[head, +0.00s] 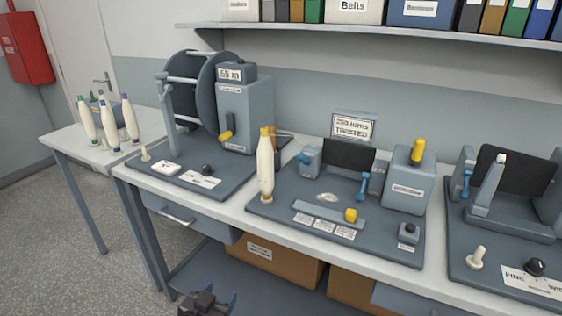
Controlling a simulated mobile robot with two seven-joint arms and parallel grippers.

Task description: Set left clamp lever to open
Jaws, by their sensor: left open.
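The middle bench device has a small grey clamp block (311,160) on its left with a blue lever (303,158). That lever looks short, seeming to point toward me or to the left; its exact setting is too small to tell. A second blue lever (363,187) on the right side of the dark panel hangs down. My left gripper (208,298) is at the bottom edge of the head view, below and in front of the bench, open and empty, far from the levers. My right gripper is not in view.
A white bobbin (265,168) with a yellow tip stands upright at the middle device's left edge, near the left clamp. A reel device (245,110) stands left, another tester (510,190) right. Several bobbins (108,125) stand on the left side table. A shelf (400,35) runs above.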

